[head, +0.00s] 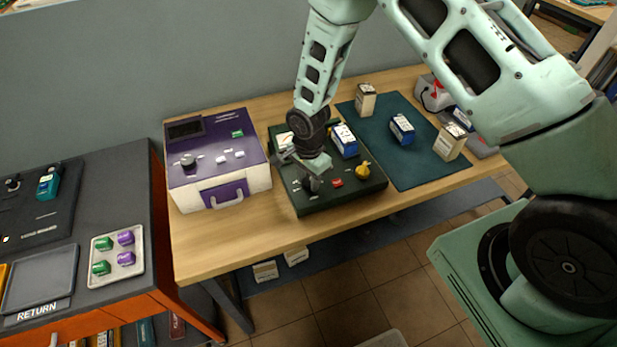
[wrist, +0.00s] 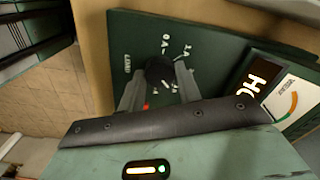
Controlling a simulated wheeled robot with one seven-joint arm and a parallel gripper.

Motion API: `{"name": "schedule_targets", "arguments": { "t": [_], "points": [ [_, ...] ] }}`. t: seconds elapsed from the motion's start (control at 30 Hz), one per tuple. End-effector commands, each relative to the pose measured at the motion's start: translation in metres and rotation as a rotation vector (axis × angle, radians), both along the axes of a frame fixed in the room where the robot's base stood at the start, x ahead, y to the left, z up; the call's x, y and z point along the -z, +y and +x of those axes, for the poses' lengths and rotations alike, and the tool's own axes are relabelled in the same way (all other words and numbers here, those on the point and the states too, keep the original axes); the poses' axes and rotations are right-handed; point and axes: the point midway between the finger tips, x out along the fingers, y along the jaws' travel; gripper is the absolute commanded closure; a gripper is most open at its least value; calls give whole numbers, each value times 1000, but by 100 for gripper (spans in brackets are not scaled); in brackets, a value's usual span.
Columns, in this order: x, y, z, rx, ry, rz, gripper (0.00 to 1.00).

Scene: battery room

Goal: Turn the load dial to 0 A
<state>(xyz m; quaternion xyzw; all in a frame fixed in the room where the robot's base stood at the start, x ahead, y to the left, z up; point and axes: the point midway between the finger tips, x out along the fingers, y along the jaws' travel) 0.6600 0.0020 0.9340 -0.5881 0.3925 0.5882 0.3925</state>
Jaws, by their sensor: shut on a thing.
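The load dial (wrist: 159,72) is a round black knob on the dark green tester (head: 345,200), with white "LOAD", "0 A" and "1 A" markings around it in the wrist view. In the head view the dial (head: 312,184) is at the tester's front left, partly covered by my gripper (head: 309,172). My gripper (wrist: 158,82) is shut on the dial, one finger on each side of it. I cannot clearly tell which mark the dial points to.
A red button (head: 337,183), a yellow knob (head: 362,171) and a blue-white battery (head: 344,140) are on the tester, close to my gripper. A purple-and-white unit (head: 258,181) stands left. A green mat (head: 424,160) with several batteries lies right. The wooden table's (head: 225,245) front strip is clear.

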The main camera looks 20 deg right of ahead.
Motion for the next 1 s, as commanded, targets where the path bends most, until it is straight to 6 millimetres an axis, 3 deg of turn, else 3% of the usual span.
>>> {"name": "schedule_targets", "arguments": {
  "t": [0.37, 1.0],
  "points": [
    [2, 0, 0, -111, -1, 0, 89],
    [2, 0, 1, -686, -2, 0, 89]
  ]
}}
